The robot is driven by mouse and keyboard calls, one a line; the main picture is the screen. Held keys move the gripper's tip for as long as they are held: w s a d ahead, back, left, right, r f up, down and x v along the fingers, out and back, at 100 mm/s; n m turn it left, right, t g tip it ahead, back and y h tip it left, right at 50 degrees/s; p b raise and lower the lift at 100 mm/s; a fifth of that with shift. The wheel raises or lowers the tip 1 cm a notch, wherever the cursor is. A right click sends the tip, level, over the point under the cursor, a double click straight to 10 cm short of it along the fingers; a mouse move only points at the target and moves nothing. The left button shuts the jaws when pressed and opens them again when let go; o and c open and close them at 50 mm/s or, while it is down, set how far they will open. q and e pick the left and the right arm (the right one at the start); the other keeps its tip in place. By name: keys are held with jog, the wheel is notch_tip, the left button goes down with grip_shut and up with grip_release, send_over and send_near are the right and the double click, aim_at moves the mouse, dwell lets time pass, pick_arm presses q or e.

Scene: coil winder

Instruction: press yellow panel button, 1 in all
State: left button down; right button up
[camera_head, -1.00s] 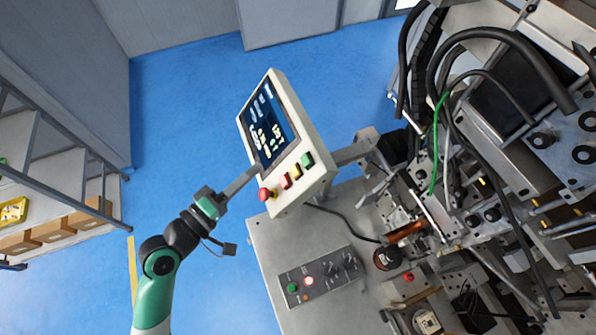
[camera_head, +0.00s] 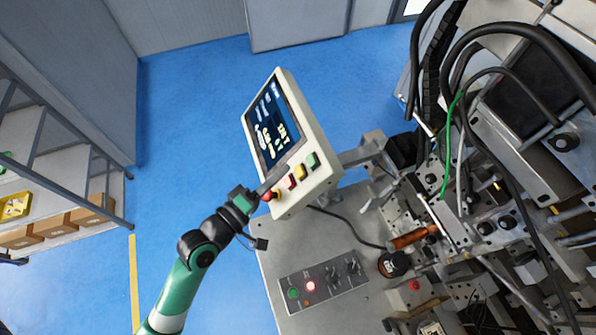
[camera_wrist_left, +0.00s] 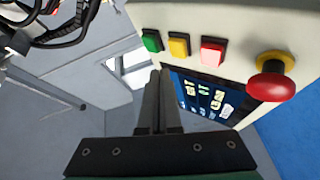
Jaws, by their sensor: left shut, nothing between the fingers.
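The yellow panel button (camera_head: 300,172) sits in a row on the cream control panel (camera_head: 320,180), between a red square button (camera_head: 291,182) and a green button (camera_head: 313,160). In the left wrist view, the yellow button (camera_wrist_left: 178,45) is just beyond my fingertips and slightly right of them. My left gripper (camera_head: 282,171) is shut and empty, its fingers over the panel's lower left part by the screen. In the wrist view the closed left fingers (camera_wrist_left: 160,75) appear apart from the button; the exact gap is unclear. My right gripper is not in view.
A red mushroom button (camera_wrist_left: 270,78) stands out at the row's end, near my left gripper. The panel screen (camera_head: 270,125) is lit. A lower control box (camera_head: 322,285) sits on the metal table. The winder machine with cables fills the right. Blue floor lies open at left.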

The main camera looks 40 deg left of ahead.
aim_at(300, 166)
pick_arm(q)
jog(key=shift+w+d+f, duration=0.3)
jog(key=shift+w+f, duration=0.2)
jog(key=shift+w, duration=0.05)
dwell(1.7)
jog(key=shift+w+d+f, duration=0.15)
jog(key=shift+w+f, duration=0.1)
jog(key=shift+w+d+f, duration=0.15)
jog(key=shift+w+f, duration=0.1)
jog(key=shift+f, duration=0.05)
dwell(0.7)
dwell(0.3)
jog(key=shift+s+a+r+p, duration=0.3)
jog(key=shift+s+r+p, duration=0.05)
jog(key=shift+s+r, duration=0.2)
jog(key=shift+r, duration=0.1)
